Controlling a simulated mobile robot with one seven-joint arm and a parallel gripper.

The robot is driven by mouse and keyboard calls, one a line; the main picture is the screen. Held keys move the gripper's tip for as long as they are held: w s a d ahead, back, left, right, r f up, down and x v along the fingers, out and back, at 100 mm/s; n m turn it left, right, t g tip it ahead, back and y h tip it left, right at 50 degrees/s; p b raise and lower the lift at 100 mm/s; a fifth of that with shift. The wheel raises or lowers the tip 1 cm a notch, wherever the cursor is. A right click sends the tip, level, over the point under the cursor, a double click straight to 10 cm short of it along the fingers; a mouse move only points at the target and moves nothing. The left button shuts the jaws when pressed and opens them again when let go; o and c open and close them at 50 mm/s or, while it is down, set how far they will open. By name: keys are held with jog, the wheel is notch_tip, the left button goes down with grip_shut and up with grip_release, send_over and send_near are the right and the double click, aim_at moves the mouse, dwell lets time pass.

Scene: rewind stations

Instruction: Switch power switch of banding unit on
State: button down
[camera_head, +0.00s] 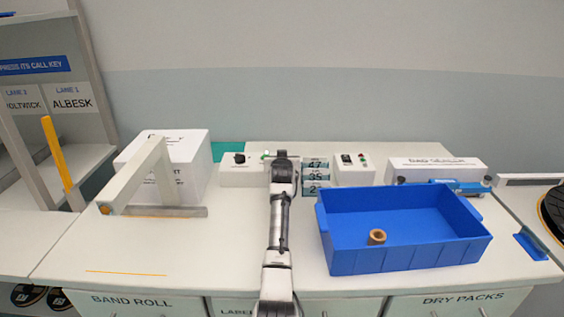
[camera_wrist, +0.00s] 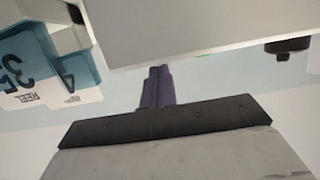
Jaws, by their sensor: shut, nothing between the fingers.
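A low white control box (camera_head: 228,176) with a black knob-like switch (camera_head: 239,158) stands at the back of the counter, left of my gripper. A second white box (camera_head: 353,176) with a black switch (camera_head: 346,159) and small red and green lights stands farther right. I cannot read which box belongs to the banding unit. My gripper (camera_head: 280,154) is shut and empty by the right end of the first box. In the wrist view its closed fingers (camera_wrist: 158,84) are close to a pale box edge. A black knob (camera_wrist: 287,46) shows there to the right, apart from the fingers.
Number cards (camera_head: 315,172) stand just right of my gripper. A blue bin (camera_head: 345,258) with a brown ring (camera_head: 376,237) fills the front right. A grey arch frame (camera_head: 152,180) and a white carton (camera_head: 188,160) stand left. The front left counter is clear.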

jog(key=r+p, duration=0.2)
jog(key=r, duration=0.1)
jog(key=r+p, duration=0.1)
jog(key=r, duration=0.1)
jog(key=shift+s+r, duration=0.25)
jog(key=shift+s, duration=0.1)
jog(key=shift+s+f+b, duration=0.55)
jog(key=shift+s, duration=0.25)
jog(key=f+b+v, duration=0.1)
jog(key=b+v, duration=0.1)
jog(key=v, duration=0.6)
jog(key=shift+s, duration=0.35)
jog(key=shift+f, duration=0.1)
